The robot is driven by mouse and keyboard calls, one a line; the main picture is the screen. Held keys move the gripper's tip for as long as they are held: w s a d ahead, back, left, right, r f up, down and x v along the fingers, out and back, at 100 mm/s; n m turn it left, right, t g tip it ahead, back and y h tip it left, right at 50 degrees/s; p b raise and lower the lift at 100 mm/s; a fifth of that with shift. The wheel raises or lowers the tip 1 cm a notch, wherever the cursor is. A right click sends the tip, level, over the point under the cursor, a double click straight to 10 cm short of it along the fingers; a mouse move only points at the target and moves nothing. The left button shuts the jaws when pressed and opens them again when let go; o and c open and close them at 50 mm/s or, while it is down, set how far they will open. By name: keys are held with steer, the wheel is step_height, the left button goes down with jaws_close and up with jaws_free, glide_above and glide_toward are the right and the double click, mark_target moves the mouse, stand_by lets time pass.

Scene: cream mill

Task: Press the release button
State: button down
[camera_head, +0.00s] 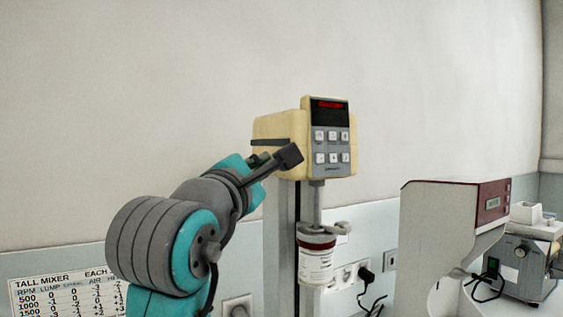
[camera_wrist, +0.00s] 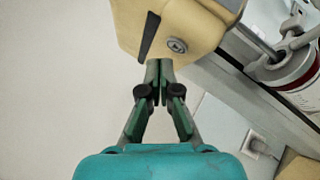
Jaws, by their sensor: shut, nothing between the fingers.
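The cream mixer head (camera_head: 275,127) stands on a grey column, with a grey front panel of keys (camera_head: 332,147) and a lit red display (camera_head: 330,105). In the wrist view, the side of the mixer head (camera_wrist: 195,20) shows a round grey button (camera_wrist: 177,45) and a dark slot. I cannot read any marking on the button. My gripper (camera_wrist: 159,70) is shut and empty. Its fingertips are close to the lower edge of the head, a little below and left of the button in the picture. I cannot tell whether they touch the head. In the head view, my arm hides the button.
A white jar with a dark red band (camera_head: 316,262) hangs under the mixer head. A grey-and-red machine (camera_head: 440,235) and another device (camera_head: 525,262) stand at right. Sockets with a black plug (camera_head: 365,275) and a printed chart (camera_head: 65,293) are on the wall.

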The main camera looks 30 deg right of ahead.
steer(key=shift+a, duration=2.4)
